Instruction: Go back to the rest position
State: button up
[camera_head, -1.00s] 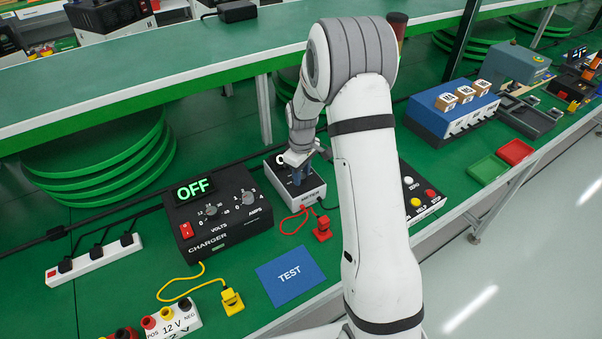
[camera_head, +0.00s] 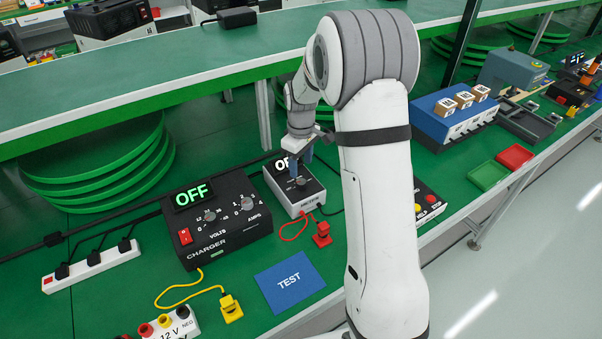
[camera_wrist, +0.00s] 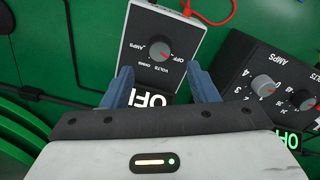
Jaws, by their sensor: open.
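My gripper (camera_head: 302,165) is above the small white-sided meter (camera_head: 308,193) on the bench, left of my upper arm in the head view. In the wrist view my gripper (camera_wrist: 164,88) has two blue fingers spread apart with nothing between them. The meter's dial (camera_wrist: 160,50) shows past the fingertips, and the meter's lit display, partly hidden by my gripper, shows letters that look like "OFF". The fingers appear apart from the dial.
The black charger (camera_head: 218,222) reading OFF stands left of the meter. A blue TEST mat (camera_head: 290,282), a red plug (camera_head: 321,235) and a yellow plug (camera_head: 231,308) lie in front. A raised green shelf (camera_head: 180,75) runs behind. A blue box (camera_head: 455,118) stands right of my arm.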

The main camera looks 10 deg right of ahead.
jog(key=shift+r, duration=0.55)
